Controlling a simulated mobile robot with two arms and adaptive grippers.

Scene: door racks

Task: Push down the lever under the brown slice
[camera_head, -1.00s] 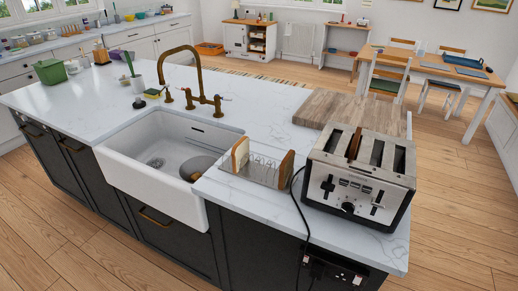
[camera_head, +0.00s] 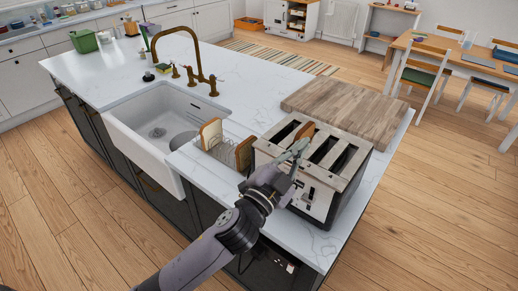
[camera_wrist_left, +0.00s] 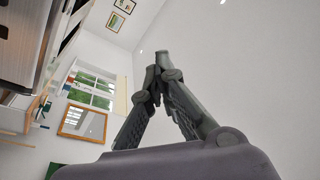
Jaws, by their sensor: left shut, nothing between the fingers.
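A steel toaster (camera_head: 330,187) with several long slots stands at the near end of the white counter. A brown slice (camera_head: 305,130) sticks up out of one slot on its left half. My left gripper (camera_head: 303,144) is shut and empty, its fingertips over the toaster's top near the front edge, just in front of the brown slice. I cannot tell whether it touches the toaster. The wrist and fingers hide much of the toaster's front, including the lever under the brown slice. In the left wrist view the closed fingers (camera_wrist_left: 158,62) show against the wall, without the toaster lever.
A wire rack with bread slices (camera_head: 210,132) stands left of the toaster, close to my left wrist. A wooden board (camera_head: 345,108) lies behind the toaster. A white sink (camera_head: 150,150) is set into the counter further left.

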